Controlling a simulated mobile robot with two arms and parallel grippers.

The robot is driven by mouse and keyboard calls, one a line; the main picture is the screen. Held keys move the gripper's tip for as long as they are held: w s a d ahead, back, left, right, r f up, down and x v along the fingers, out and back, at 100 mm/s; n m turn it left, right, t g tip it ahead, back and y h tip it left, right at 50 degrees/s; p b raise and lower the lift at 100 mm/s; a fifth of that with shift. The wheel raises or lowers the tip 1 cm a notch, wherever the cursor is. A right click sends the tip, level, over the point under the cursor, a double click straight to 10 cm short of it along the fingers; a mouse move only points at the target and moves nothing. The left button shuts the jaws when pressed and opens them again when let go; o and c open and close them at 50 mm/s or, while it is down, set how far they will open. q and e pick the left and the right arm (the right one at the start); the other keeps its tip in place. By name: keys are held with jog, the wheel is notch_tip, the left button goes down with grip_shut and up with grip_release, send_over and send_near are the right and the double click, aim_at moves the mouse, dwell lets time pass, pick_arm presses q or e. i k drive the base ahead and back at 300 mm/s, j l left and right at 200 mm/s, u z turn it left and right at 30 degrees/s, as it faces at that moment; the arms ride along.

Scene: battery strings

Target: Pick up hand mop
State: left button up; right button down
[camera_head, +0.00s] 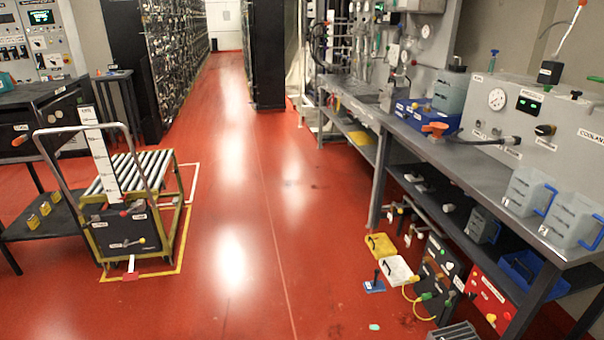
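I cannot tell for sure which thing is the hand mop. Several small items lie on the red floor beside the right bench: a yellow block with a dark handle (381,246), a white block with a dark handle (397,270), and a small blue flat piece with an upright dark handle (374,286). They lie close together, apart from any gripper. Neither of my grippers shows in the head view.
A roller cart (142,176) stands on the left beside a dark table. The grey workbench (458,165) runs along the right, with a black box (437,270) and red box (490,300) below. The red aisle (235,230) between is clear.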

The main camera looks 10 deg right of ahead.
aim_at(376, 285)
jog(key=i+z, duration=0.25)
jog(key=i, duration=0.3)
jog(key=i+j+z, duration=0.2)
jog(key=i, duration=0.35)
jog(key=i+j+z, duration=0.25)
jog(key=i, duration=0.3)
jog(key=l, duration=0.1)
